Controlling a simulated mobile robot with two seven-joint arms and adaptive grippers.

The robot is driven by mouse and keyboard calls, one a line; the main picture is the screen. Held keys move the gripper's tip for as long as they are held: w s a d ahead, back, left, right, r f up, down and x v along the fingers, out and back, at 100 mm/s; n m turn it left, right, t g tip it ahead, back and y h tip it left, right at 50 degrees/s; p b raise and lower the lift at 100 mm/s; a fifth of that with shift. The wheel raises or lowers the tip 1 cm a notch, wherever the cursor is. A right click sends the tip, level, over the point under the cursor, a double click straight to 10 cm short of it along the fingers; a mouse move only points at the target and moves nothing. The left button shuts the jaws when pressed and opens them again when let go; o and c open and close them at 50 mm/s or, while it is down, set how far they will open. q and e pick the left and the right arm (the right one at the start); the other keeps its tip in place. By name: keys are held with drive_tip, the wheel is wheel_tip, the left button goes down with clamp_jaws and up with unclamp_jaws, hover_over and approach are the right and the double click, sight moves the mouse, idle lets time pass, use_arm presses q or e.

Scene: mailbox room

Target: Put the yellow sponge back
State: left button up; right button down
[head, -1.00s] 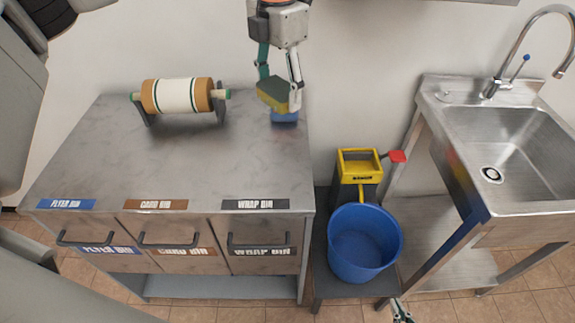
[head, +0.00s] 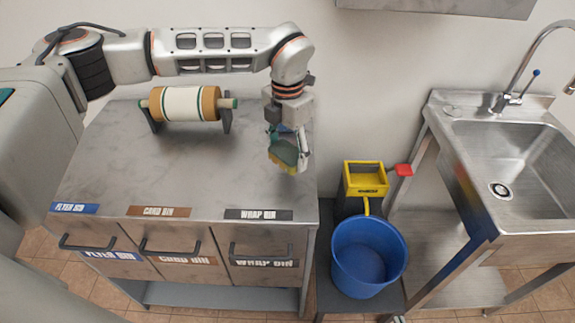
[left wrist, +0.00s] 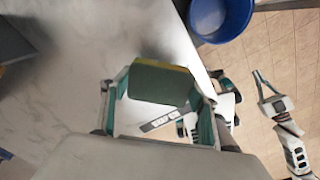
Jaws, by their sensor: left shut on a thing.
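The sponge (head: 284,153), dark green with a yellow layer, is held above the right part of the grey metal worktop. My left gripper (head: 288,150) is shut on it, with a finger at each side. In the left wrist view the sponge (left wrist: 160,82) sits between the fingers, green face toward the camera and yellow along its far edge. A small blue patch (head: 284,128) shows behind the gripper on the worktop, mostly hidden. A piece of my right arm's gripper (left wrist: 270,95) shows at the right of the left wrist view; its finger opening is unclear.
A paper roll on a stand (head: 187,104) is at the worktop's back left. Labelled bin drawers (head: 165,250) line the front. A blue bucket (head: 369,256), yellow box with red handle (head: 365,178) and steel sink (head: 515,150) stand to the right. The worktop's middle is clear.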

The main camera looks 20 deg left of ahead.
sight(287, 152)
use_arm(q)
drive_tip(key=shift+f, duration=2.3)
drive_tip(key=shift+f, duration=0.15)
drive_tip(key=o, duration=1.1)
drive_tip(key=shift+c, duration=0.2)
wheel_tip(287, 152, up, 12)
drive_tip(key=shift+r, duration=0.2)
